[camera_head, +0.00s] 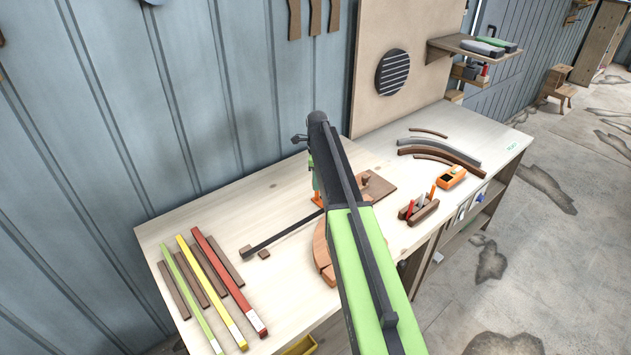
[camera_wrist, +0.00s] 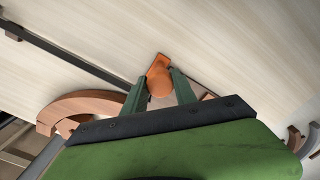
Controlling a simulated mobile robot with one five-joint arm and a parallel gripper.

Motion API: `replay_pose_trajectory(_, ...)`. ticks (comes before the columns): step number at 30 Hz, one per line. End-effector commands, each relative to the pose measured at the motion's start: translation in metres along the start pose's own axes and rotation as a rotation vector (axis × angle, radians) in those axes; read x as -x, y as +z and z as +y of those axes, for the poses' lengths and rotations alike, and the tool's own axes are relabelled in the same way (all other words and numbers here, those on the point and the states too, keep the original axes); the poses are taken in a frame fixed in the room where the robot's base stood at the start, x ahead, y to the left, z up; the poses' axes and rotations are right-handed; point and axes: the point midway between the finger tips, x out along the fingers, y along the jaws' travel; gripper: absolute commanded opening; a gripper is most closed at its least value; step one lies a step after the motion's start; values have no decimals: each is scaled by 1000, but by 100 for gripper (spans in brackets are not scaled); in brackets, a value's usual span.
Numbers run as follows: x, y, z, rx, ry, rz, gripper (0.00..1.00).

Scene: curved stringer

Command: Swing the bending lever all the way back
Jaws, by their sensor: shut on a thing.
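The bending lever shows as an orange piece with a round knob (camera_wrist: 160,84) in the wrist view, and as a small bit of orange (camera_head: 317,200) in the head view. My gripper (camera_wrist: 158,76) has its two green fingers on either side of the knob, shut on it. In the head view the green fingers (camera_head: 314,181) show beside my arm. A curved wooden former (camera_wrist: 85,103) lies left of the fingers in the wrist view; its edge also shows in the head view (camera_head: 320,250). A dark straight bar (camera_head: 280,234) runs toward the lever. My arm hides much of the fixture.
Red, yellow and green strips (camera_head: 228,280) lie at the bench's left. Curved strips (camera_head: 440,150), an orange device (camera_head: 452,177) and a tool holder (camera_head: 421,211) stand at the right. The bench (camera_head: 200,222) is bare behind the bar. A wall panel rises behind.

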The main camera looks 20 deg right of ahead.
Motion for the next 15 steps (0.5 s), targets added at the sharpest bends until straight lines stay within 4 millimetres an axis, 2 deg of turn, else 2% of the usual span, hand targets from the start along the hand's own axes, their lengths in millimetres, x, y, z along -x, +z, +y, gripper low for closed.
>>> replay_pose_trajectory(1,1,-5,-5,-6,-10,7,0)
replay_pose_trajectory(2,1,-6,-5,-6,-11,8,37)
replay_pose_trajectory(6,1,-4,-4,-4,-9,6,55)
replay_pose_trajectory(15,1,-2,-3,-2,-6,4,55)
